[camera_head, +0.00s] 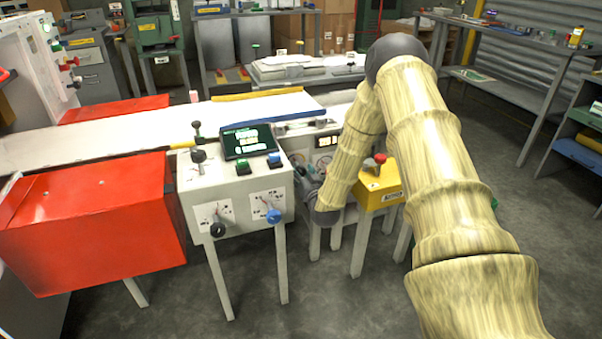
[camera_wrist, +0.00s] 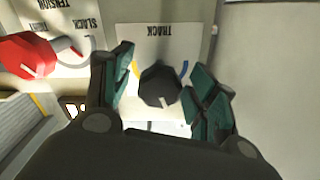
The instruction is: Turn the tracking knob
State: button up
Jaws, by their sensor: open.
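The tracking knob (camera_wrist: 160,86) is a dark faceted knob on a white plate marked TRACK, upside down in the wrist view. A yellow-orange mark and a blue arc flank it. My gripper (camera_wrist: 162,70) is open, with one green-padded finger on each side of the knob. The right finger is very close to the knob; I cannot tell if it touches. The left finger stands apart from it. In the head view my gripper (camera_head: 309,181) is at the front of the white machine, partly hidden by my arm; the knob cannot be made out there.
A red knob (camera_wrist: 28,55) on a plate marked TENSION, SLACK and TIGHT is left of my gripper. In the head view a control box (camera_head: 240,190) with a screen stands left, and a yellow box (camera_head: 379,187) with a red-topped lever stands right of my gripper.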

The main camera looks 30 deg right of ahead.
jog(key=v, duration=1.2)
dwell(0.4)
